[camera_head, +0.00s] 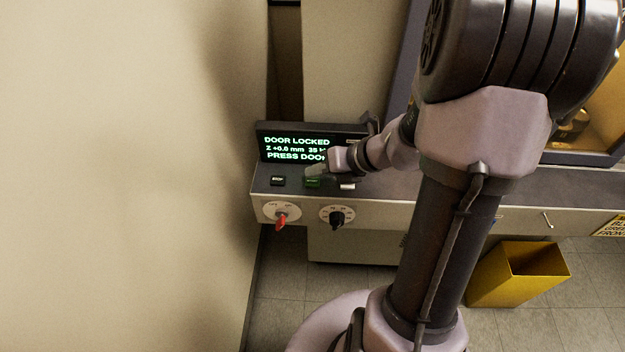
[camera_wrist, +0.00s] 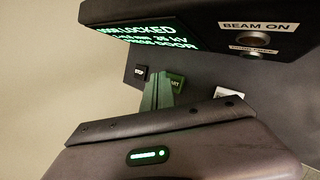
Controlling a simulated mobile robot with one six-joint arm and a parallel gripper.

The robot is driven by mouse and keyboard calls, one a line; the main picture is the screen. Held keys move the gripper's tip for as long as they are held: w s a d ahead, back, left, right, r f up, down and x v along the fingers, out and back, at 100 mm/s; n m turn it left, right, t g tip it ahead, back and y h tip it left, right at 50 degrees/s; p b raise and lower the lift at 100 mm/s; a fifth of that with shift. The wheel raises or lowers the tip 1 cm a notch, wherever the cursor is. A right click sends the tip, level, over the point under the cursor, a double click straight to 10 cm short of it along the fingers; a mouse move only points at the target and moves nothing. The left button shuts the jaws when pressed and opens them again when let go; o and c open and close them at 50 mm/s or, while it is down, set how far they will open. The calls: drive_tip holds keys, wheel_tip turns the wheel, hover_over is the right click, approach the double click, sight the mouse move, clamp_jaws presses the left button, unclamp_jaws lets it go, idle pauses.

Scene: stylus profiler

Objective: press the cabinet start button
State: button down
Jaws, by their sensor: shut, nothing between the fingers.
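The green start button (camera_head: 313,183) sits on the console top below the display, between a black button and a white one. In the wrist view the start button (camera_wrist: 176,82) shows beside my fingertips, its label partly covered. My gripper (camera_head: 314,171) is shut and empty, right at the start button's far edge in the head view. In the wrist view the shut fingers of my gripper (camera_wrist: 158,80) reach toward the button from below. I cannot tell whether they touch it.
The display (camera_head: 290,146) behind the buttons reads DOOR LOCKED and PRESS DOOR. A black stop button (camera_head: 277,181) is left, a white button (camera_head: 347,186) right. A red knob (camera_head: 281,220) and black knob (camera_head: 337,218) are on the front. A yellow bin (camera_head: 515,275) stands on the floor.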

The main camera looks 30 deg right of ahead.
sight(316, 182)
drive_tip(key=shift+f, duration=0.4)
drive_tip(key=shift+f+b, duration=0.4)
drive_tip(key=shift+b, duration=0.15)
idle(0.5)
drive_tip(key=shift+r+p, duration=0.85)
drive_tip(key=shift+p, duration=0.05)
wheel_tip(316, 182, up, 5)
drive_tip(key=p, duration=0.5)
drive_tip(key=shift+r, duration=0.1)
